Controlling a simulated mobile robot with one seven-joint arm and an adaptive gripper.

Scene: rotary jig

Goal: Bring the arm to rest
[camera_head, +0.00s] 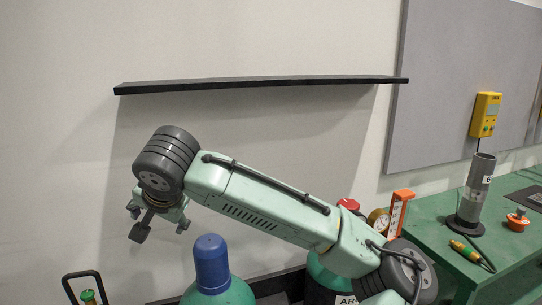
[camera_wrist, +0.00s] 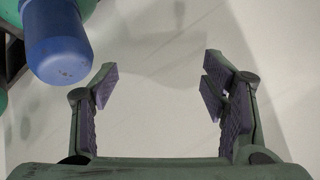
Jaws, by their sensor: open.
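My arm, green with dark grey joints, reaches across the head view from the lower right to the upper left. My gripper (camera_head: 160,228) hangs at its end, in front of the pale wall and left of a blue-capped cylinder (camera_head: 212,262). In the wrist view my gripper (camera_wrist: 160,90) has its two fingers wide apart, with nothing between them. The blue cap (camera_wrist: 58,42) shows at the upper left there, beyond the left finger and apart from it.
A black shelf (camera_head: 260,84) runs along the wall above my arm. A trolley handle (camera_head: 82,275) stands lower left.

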